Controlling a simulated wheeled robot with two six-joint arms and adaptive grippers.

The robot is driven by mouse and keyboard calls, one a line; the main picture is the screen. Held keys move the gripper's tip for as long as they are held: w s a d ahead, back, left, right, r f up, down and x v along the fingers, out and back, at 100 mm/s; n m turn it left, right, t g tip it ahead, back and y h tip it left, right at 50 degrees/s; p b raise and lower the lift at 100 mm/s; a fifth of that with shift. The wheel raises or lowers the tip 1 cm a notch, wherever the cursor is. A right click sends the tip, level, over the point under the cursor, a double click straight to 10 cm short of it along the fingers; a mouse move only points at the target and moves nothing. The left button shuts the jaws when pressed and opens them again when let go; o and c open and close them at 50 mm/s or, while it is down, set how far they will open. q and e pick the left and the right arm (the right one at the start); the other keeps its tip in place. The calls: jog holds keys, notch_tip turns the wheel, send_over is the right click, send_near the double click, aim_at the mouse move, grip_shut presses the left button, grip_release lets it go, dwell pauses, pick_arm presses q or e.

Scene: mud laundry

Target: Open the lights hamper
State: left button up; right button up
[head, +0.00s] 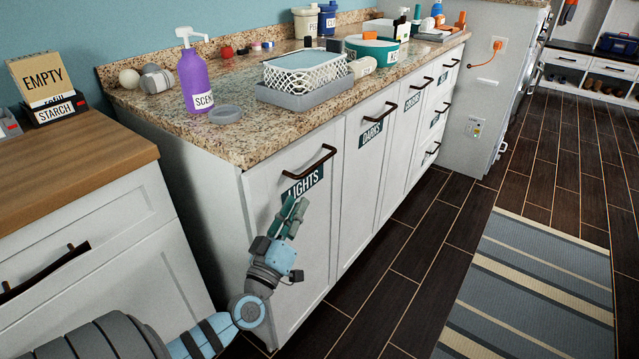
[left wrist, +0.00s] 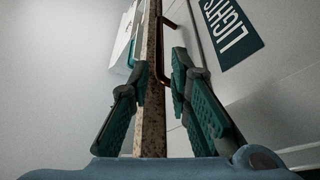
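The lights hamper (head: 290,240) is a white cabinet front at the near end of the counter, and it looks closed. Its dark bronze bar handle (head: 322,159) runs near the top, above a teal LIGHTS label (head: 303,186). My left gripper (head: 293,208) is in front of the hamper, below the handle and partly over the label's lower edge. In the left wrist view, the two green-padded fingers (left wrist: 158,68) are apart with nothing held. The handle (left wrist: 159,50) shows beyond the gap between them, and the label (left wrist: 231,32) is to the right. My right gripper is out of view.
The granite counter (head: 225,145) overhangs the hamper and holds a purple bottle (head: 195,80) and a white basket (head: 300,72). A wood-topped cabinet (head: 80,160) stands at left. Dark floor (head: 400,250) and a striped rug (head: 535,280) are clear at right.

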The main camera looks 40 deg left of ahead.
aim_at(320, 163)
pick_arm(q)
jog(key=b+x, duration=0.1)
jog(key=x, duration=1.2)
jog(key=shift+b, duration=0.3)
jog(key=shift+w+r, duration=0.15)
jog(key=shift+w, duration=0.15)
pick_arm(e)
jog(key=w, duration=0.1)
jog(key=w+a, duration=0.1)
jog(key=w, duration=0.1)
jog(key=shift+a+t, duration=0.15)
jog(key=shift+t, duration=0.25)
pick_arm(q)
grip_shut()
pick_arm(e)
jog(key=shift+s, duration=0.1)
